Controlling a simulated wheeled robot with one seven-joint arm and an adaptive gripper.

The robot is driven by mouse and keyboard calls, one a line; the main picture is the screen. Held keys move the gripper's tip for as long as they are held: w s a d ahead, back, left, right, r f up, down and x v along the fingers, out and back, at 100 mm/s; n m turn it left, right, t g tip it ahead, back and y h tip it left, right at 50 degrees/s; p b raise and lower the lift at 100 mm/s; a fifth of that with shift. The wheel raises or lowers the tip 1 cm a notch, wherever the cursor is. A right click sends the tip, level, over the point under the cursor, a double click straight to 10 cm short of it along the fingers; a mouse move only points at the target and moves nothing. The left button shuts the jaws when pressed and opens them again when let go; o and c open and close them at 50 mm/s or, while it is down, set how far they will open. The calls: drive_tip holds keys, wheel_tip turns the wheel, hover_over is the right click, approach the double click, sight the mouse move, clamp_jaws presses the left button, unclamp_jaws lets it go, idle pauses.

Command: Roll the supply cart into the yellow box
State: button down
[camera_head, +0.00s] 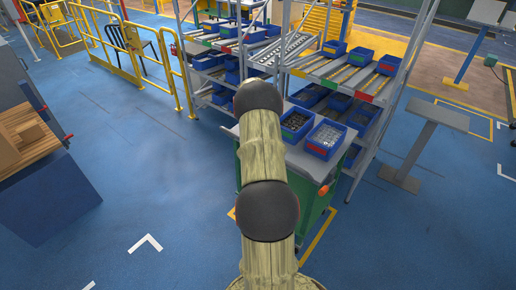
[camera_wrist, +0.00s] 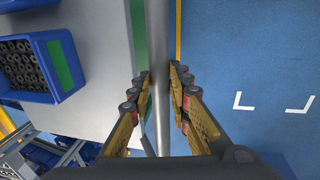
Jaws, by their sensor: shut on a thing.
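The supply cart (camera_head: 318,208) is green with a grey top and carries blue bins; my arm covers much of it in the head view. Yellow floor lines of the yellow box (camera_head: 319,238) show on both sides of the cart's lower part. Whether the cart stands wholly inside them is hidden. In the wrist view, my gripper (camera_wrist: 160,88) is shut around the cart's grey handle bar (camera_wrist: 159,35), one finger on each side. The cart's top (camera_wrist: 103,45) is left of the bar, and a yellow line (camera_wrist: 178,35) runs just right of it. My gripper is hidden in the head view.
A flow rack (camera_head: 345,75) with blue bins stands close behind the cart. A grey pedestal (camera_head: 420,145) is to the right. White corner marks (camera_head: 146,243) lie on open blue floor.

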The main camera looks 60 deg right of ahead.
drive_tip(key=c, duration=1.7)
unclamp_jaws()
drive_tip(key=shift+o, duration=0.2)
drive_tip(key=shift+r, duration=0.1)
wheel_tip(320, 180, up, 12)
drive_tip(key=a, duration=0.2)
drive_tip(key=shift+w+a+f, duration=0.15)
drive_tip(key=shift+w+f, duration=0.1)
drive_tip(key=shift+w, duration=0.05)
drive_tip(key=shift+m, duration=0.3)
